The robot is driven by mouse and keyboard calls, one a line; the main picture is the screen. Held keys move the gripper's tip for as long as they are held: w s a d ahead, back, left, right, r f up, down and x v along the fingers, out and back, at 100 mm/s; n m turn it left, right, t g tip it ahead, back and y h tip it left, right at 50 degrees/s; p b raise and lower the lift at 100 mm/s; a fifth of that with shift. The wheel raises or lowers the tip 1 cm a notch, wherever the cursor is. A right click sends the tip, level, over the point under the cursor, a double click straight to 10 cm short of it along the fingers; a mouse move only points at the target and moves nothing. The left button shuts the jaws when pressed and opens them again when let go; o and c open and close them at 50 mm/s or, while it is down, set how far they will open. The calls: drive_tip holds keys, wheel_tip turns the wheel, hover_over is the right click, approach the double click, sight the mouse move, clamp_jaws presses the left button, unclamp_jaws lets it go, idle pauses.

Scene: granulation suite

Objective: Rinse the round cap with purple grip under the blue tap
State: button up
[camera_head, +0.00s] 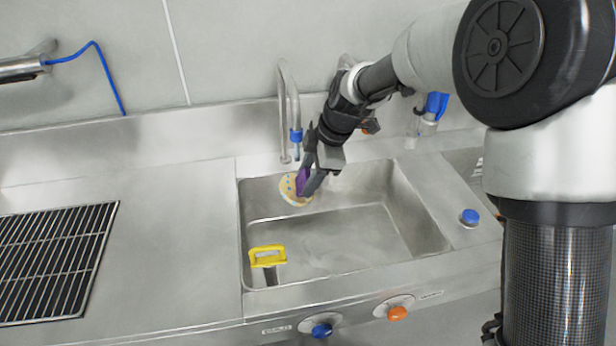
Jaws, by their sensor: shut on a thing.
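The round cap (288,188) is a pale cream disc with small blue marks and a purple grip (302,181). My gripper (307,184) is shut on the purple grip and holds the cap, tilted, over the back left part of the sink (345,235). The tap with a blue band (296,136) rises at the sink's back edge, beside a second bare metal spout (284,120). The cap is just below the spout ends. I cannot make out any water running. My gripper partly hides the cap's right side.
A blue knob (321,330) and an orange knob (397,313) are on the front panel. A blue button (469,216) sits right of the sink. A black rack (55,262) lies left; the counter between is clear.

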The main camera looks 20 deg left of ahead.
drive_tip(key=shift+w, duration=0.15)
drive_tip(key=shift+w, duration=0.5)
drive_tip(key=shift+s, duration=0.2)
drive_tip(key=shift+s+b, duration=0.45)
drive_tip(key=shift+w, duration=0.25)
drive_tip(key=shift+w, duration=0.35)
